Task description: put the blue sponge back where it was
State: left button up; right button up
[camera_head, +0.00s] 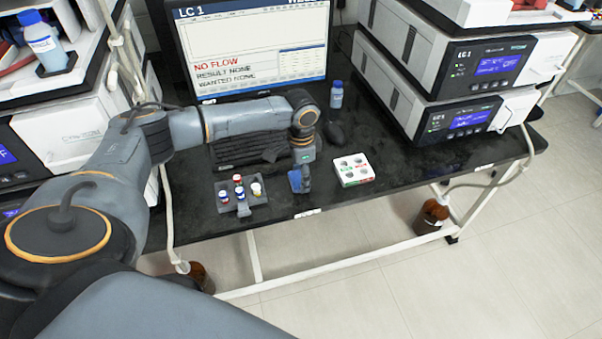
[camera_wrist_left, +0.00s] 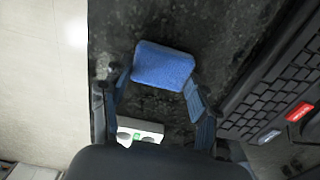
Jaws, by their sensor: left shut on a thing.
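The blue sponge (camera_wrist_left: 163,63) is gripped between the two fingers of my left gripper (camera_wrist_left: 157,84) in the left wrist view. In the head view the sponge (camera_head: 294,181) is a small blue patch at my left gripper (camera_head: 302,180), which points down near the front edge of the black bench (camera_head: 405,165). I cannot tell whether the sponge touches the bench top or is held just above it. My right gripper is not in view.
A grey rack with several coloured-cap vials (camera_head: 262,212) stands left of the gripper. A white box with round wells (camera_head: 353,169) is close on its right. Behind are a keyboard (camera_head: 235,150), a black mouse (camera_head: 334,133) and a blue-capped bottle (camera_head: 336,95). Bench right of the box is clear.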

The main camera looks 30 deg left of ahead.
pick_arm(q)
jog(key=o, duration=1.1)
jog(key=shift+f, duration=0.1)
notch_tip(320, 180, up, 12)
